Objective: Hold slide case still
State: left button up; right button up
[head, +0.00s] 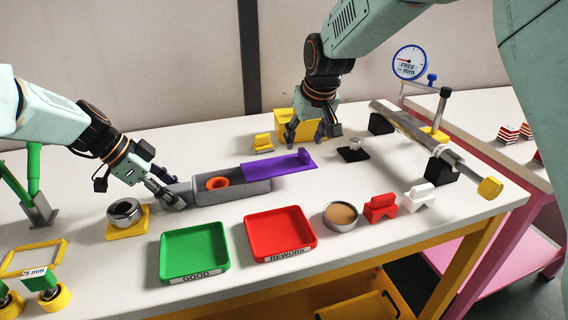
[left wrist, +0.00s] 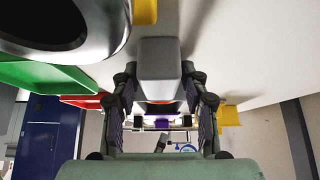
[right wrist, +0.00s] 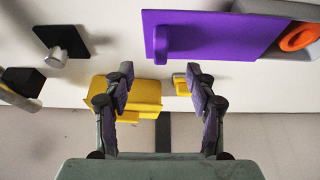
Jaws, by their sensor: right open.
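The slide case is a long grey box (head: 232,192) with a purple sliding lid (head: 285,163). The lid is drawn out to the right, with a small upright tab near its far end. An orange ring (head: 217,183) shows in the open left part of the case. My left gripper (head: 176,199) is at the case's left end; in the left wrist view its fingers sit on both sides of the grey end block (left wrist: 160,58), seemingly touching it. My right gripper (head: 309,133) is open and empty, behind the lid near a yellow block (right wrist: 140,95).
A metal ring on a yellow base (head: 125,229) stands beside my left gripper. Green (head: 165,262) and red (head: 252,243) trays lie in front of the case. A black pad (head: 352,154) lies right of the lid, before a gauge stand with a rod (head: 420,127).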

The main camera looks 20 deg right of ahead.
pick_arm(q)
jog(key=shift+o, duration=1.2)
jog(key=v, duration=1.2)
